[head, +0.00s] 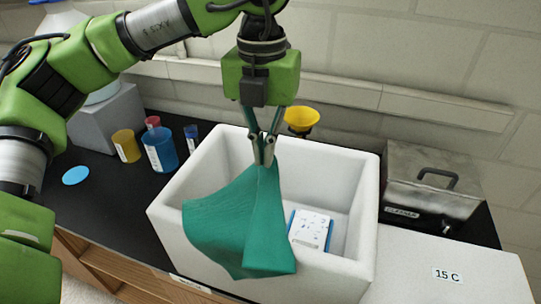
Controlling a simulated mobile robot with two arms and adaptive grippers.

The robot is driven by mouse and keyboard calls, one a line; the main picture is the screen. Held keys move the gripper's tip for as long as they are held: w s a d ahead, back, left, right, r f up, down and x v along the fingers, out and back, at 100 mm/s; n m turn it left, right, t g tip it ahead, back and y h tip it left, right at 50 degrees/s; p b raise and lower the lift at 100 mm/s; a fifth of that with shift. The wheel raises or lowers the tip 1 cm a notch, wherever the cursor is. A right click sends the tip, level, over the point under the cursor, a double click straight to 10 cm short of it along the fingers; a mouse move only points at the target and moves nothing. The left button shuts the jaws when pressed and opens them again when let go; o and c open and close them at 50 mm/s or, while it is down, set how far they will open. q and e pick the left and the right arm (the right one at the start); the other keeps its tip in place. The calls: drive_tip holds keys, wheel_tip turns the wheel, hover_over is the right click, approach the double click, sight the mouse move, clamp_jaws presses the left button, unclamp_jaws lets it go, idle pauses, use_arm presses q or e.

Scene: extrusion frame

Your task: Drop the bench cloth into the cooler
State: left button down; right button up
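The bench cloth (245,220) is green and hangs in folds from my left gripper (264,160). The gripper points down and its fingertips are closed on the cloth's upper end. The cooler (163,212) is a white open-topped box on the black bench. The cloth hangs over the cooler's front part, covering some of its front wall and rim in the picture. I cannot tell whether the cloth touches the rim. A white and blue pack (311,229) lies inside the cooler. My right gripper is not in view.
A metal lidded bath (430,185) with a black handle and a white box marked 15 C (450,275) are at the right. A yellow funnel (301,118) shows behind the cooler. Yellow (126,146) and blue (161,150) containers and a blue disc (76,175) are on the left.

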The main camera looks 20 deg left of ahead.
use_arm(q)
wheel_tip(320, 180, down, 8)
drive_tip(key=w+b, duration=0.1)
drive_tip(key=b, duration=0.3)
drive_tip(key=shift+r, duration=0.25)
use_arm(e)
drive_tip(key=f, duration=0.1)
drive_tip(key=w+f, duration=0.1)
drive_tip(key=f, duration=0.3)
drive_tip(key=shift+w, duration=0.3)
use_arm(q)
drive_tip(key=c, duration=2.7)
unclamp_jaws()
drive_tip(key=shift+s, duration=0.1)
drive_tip(key=o, duration=1)
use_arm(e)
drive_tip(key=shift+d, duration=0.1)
use_arm(q)
drive_tip(key=shift+o, duration=0.6)
drive_tip(key=o, duration=0.6)
